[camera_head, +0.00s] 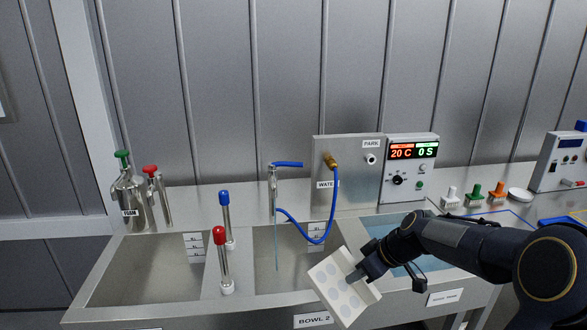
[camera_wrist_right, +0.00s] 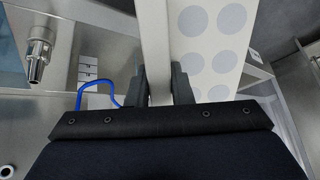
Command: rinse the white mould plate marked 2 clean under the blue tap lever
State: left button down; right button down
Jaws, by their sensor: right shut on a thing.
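The white mould plate (camera_head: 330,281) has rows of grey round marks on its face; I cannot read a 2 on it. My right gripper (camera_head: 357,273) is shut on its edge and holds it tilted near the sink's front rim, right of the BOWL 2 label. The plate (camera_wrist_right: 210,50) also shows in the right wrist view, its pale edge strip between the fingers (camera_wrist_right: 160,88). The blue tap lever (camera_head: 288,164) tops a steel tap (camera_head: 272,185) behind the middle bowl. A thin bluish stream (camera_head: 276,248) falls below the tap, left of and apart from the plate. My left gripper is out of view.
A red-capped post (camera_head: 219,236) and a blue-capped post (camera_head: 224,198) stand left of the stream. A blue hose (camera_head: 312,241) loops down from a brass fitting (camera_head: 330,160). A bowl of bluish water (camera_head: 377,231) lies behind my right arm. Bottles stand far left.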

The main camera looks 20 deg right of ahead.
jog(key=s+a+f+m+t+h, duration=0.1)
jog(key=a+f+m, duration=0.3)
jog(key=a+f, duration=1.1)
jog(key=shift+s+a+f+h, duration=0.35)
jog(key=shift+s+a+h, duration=0.2)
jog(key=shift+a, duration=0.3)
